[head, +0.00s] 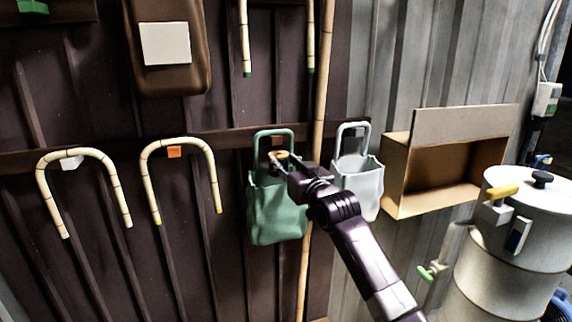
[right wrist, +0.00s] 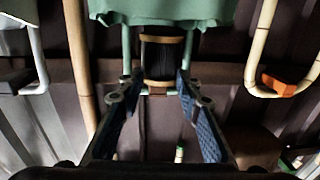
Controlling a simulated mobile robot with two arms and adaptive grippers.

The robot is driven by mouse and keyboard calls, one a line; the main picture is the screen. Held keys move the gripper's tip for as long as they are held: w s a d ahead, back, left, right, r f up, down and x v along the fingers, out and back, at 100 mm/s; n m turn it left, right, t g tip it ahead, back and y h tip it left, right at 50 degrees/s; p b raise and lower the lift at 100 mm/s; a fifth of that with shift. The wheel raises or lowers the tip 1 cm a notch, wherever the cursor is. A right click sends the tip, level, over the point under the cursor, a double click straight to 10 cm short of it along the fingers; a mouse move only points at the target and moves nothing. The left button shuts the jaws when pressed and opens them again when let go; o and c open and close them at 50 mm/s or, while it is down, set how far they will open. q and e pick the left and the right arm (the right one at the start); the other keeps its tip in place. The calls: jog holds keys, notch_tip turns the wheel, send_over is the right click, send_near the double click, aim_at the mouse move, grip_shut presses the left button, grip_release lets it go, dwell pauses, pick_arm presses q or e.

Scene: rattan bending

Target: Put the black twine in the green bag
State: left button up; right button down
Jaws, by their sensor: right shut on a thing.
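The black twine (right wrist: 162,60) is a dark spool with tan end discs, held between my right fingertips in the right wrist view. In the head view only a tan disc of it (head: 278,154) shows at the fingertips. My right gripper (head: 284,162) is shut on the spool at the mouth of the green bag (head: 276,212), inside or in front of its handle loop; I cannot tell which. The bag hangs on the wall rail, and its fabric also shows at the top of the right wrist view (right wrist: 190,10). The bag's inside is hidden. My left gripper is not in view.
A pale grey bag (head: 360,184) hangs close to the right of the green one. A bamboo pole (head: 305,270) runs behind them. A cardboard box (head: 440,170) and a white tank (head: 515,240) stand further right. Bent rattan canes (head: 182,148) hang on the left.

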jog(key=c, duration=1.3)
grip_release()
jog(key=shift+s, duration=0.15)
jog(key=v, duration=1.1)
jog(key=shift+s+d, duration=0.2)
jog(key=shift+s, duration=0.15)
